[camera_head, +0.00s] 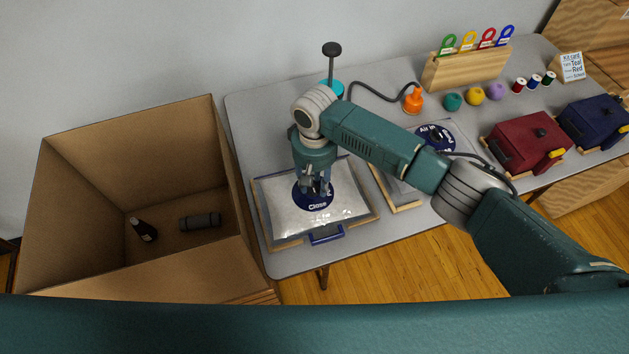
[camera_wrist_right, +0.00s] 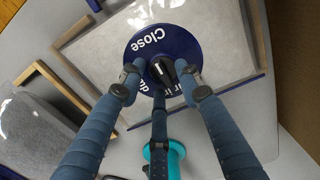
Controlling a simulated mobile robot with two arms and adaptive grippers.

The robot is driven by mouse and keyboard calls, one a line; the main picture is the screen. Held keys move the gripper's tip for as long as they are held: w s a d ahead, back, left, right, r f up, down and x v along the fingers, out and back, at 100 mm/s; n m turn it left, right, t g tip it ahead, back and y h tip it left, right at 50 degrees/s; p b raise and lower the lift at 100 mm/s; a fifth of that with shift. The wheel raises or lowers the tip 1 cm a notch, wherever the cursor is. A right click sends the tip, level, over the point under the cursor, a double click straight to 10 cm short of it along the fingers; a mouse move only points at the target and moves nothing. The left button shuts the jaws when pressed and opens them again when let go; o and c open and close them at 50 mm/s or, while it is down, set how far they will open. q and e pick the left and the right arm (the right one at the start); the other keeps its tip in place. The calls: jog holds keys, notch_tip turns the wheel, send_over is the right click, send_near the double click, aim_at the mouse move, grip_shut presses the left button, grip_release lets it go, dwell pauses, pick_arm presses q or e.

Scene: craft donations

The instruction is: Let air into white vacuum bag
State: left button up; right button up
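The white vacuum bag (camera_head: 345,209) lies in a wooden-edged frame at the table's left end, under clear crinkled film. On it is a round blue dial (camera_head: 316,207) with white lettering; "Close" is readable. In the right wrist view, the dial (camera_wrist_right: 180,38) has a black knob (camera_wrist_right: 163,69) with a white mark; which label the mark points to is unclear. My right gripper (camera_head: 315,186) points down over the dial. In the right wrist view its fingers (camera_wrist_right: 162,84) stand spread around the knob, with gaps at the sides. My left gripper is not in view.
A cyan pump (camera_head: 336,88) stands behind the bag. A second bag with a blue dial (camera_head: 440,137) lies to the right, under my forearm. An orange fitting (camera_head: 413,99) sits on a dark hose. An open cardboard box (camera_head: 75,200) stands left of the table.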

grip_shut()
